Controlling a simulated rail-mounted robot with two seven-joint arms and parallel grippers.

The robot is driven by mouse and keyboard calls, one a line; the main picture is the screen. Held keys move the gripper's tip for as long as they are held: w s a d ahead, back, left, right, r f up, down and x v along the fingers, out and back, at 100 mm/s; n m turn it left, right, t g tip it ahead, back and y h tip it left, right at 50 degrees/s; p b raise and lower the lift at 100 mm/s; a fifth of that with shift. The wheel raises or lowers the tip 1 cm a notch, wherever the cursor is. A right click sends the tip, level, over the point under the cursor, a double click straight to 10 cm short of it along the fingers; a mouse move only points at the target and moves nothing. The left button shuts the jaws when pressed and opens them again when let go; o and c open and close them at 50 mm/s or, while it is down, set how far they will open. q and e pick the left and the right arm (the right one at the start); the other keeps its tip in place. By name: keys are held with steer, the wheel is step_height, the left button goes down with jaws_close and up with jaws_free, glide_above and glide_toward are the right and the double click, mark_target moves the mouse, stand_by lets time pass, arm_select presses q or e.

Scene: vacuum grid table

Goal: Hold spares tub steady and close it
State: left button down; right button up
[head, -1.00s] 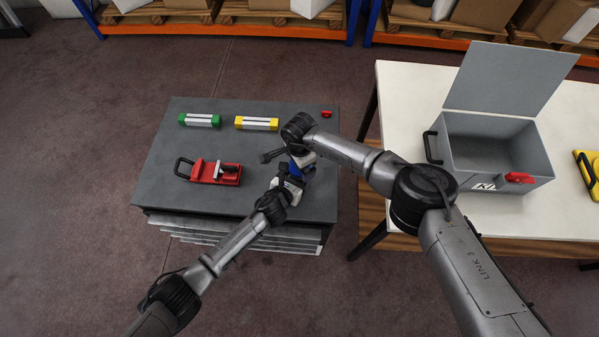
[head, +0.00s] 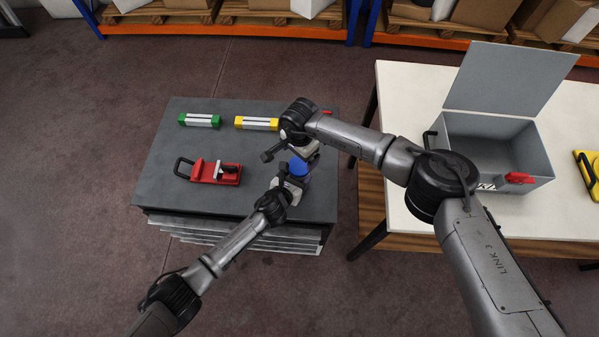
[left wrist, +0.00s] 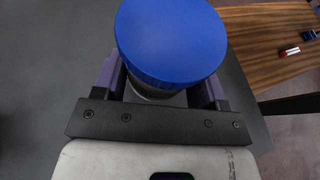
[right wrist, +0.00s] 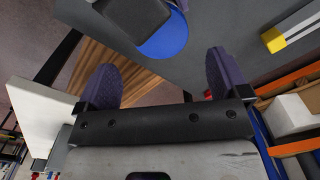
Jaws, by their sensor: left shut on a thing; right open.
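The spares tub stands upright near the right edge of the dark grid table, with its round blue lid (head: 299,167) on top. My left gripper (head: 289,186) is shut around the tub body, one finger on each side below the lid. My right gripper (right wrist: 160,75) is open and empty, apart from the lid. In the right wrist view the lid (right wrist: 168,40) is partly hidden by a dark part.
On the grid table (head: 240,150) are a red clamp-like tool (head: 215,173), a green-ended block (head: 200,121) and a yellow-ended block (head: 257,124). A white table (head: 405,95) at right carries an open grey box (head: 500,150) and a yellow item (head: 588,170).

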mark_target(300, 165)
steer(key=shift+r+n, duration=0.45)
steer(key=shift+n, duration=0.4)
steer(key=shift+r+n, duration=0.45)
steer(key=shift+n, duration=0.4)
steer(key=shift+f, duration=0.1)
steer(key=shift+f, duration=3.9)
steer(key=shift+c, duration=0.2)
steer(key=c, duration=0.9)
steer(key=m, duration=0.6)
steer(key=shift+m, duration=0.3)
